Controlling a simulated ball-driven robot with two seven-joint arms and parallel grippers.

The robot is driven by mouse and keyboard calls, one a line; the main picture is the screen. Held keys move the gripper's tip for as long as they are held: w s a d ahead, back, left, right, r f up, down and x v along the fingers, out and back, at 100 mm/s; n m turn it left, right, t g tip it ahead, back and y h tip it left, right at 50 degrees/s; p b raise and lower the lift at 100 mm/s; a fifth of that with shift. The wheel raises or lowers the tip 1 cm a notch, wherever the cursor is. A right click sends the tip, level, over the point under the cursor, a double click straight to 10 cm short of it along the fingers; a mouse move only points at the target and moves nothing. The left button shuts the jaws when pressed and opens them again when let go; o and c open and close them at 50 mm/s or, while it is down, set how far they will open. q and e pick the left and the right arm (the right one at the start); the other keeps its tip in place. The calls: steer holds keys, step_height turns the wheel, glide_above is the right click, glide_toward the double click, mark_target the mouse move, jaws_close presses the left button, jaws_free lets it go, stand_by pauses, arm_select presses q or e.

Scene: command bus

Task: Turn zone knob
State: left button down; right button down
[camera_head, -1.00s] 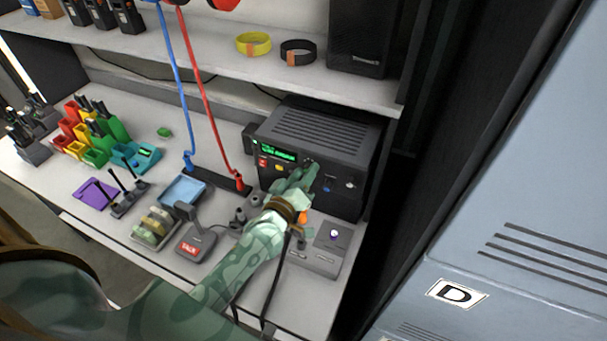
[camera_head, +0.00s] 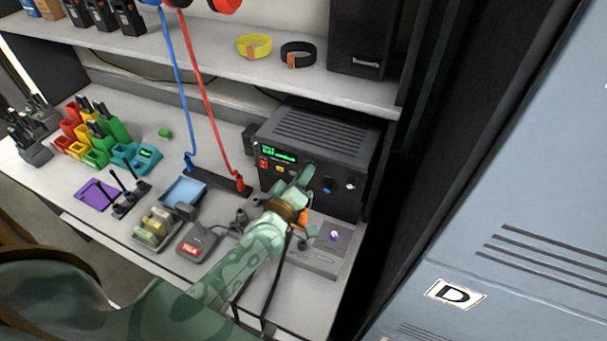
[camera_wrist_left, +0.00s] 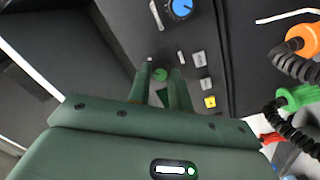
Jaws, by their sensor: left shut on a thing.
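The black control unit (camera_head: 318,150) stands at the right end of the desk, with a lit green display (camera_head: 279,152) on its front. My left gripper (camera_head: 306,176) is at the middle of this front panel. In the left wrist view its two fingers (camera_wrist_left: 161,74) are shut on a small round green knob (camera_wrist_left: 160,73), partly hidden by them. A blue knob (camera_head: 328,186) sits to the right of the gripper on the panel and also shows in the wrist view (camera_wrist_left: 180,8). My right gripper is not in view.
A grey box (camera_head: 326,258) with a small purple-white button and a TALK microphone (camera_head: 197,242) stand in front of the unit. Black cables hang near my wrist. A shelf (camera_head: 230,60) runs above; a grey-blue locker (camera_head: 480,230) is at the right.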

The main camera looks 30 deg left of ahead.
arm_select(q)
steer(key=n, duration=0.5)
steer(key=shift+f, duration=0.1)
steer(key=shift+n, duration=0.4)
steer(key=c, duration=1.3)
jaws_free()
steer(key=s, duration=1.6)
steer(key=shift+s+d+f, duration=0.2)
steer(key=shift+f, duration=0.05)
